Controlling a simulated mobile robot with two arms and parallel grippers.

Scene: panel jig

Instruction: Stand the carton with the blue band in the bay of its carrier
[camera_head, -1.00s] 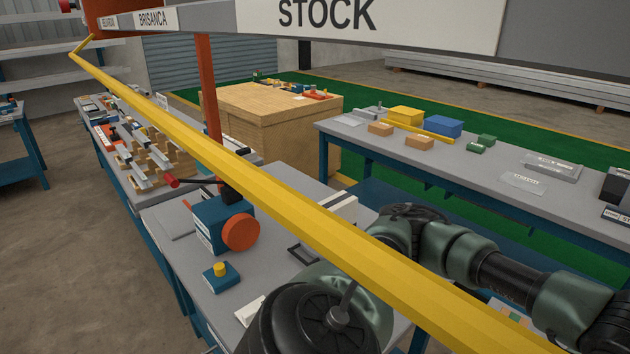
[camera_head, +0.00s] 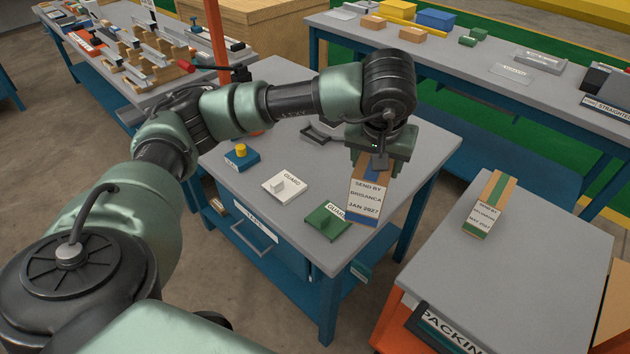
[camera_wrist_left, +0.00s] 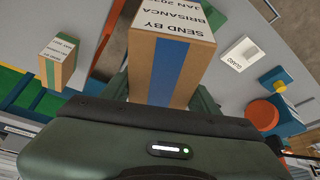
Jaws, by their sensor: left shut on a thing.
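The carton with the blue band (camera_head: 366,198) is brown cardboard with a white label reading "SEND BY BRISANCA JAN 2027". My left gripper (camera_head: 378,160) is shut on it, over the right part of the grey table. In the left wrist view the carton (camera_wrist_left: 168,65) sits between the fingers, its blue band running along the side and the label at the far end. Whether it clears the table is hard to tell. I cannot make out its carrier or bay in these views. My right gripper is not in view.
A similar carton with a green band (camera_head: 489,204) lies on the packing table (camera_head: 540,250) at right. On the near table are a green guard piece (camera_head: 327,222), a white guard piece (camera_head: 283,187) and a blue block with a yellow knob (camera_head: 241,157). A gap separates the tables.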

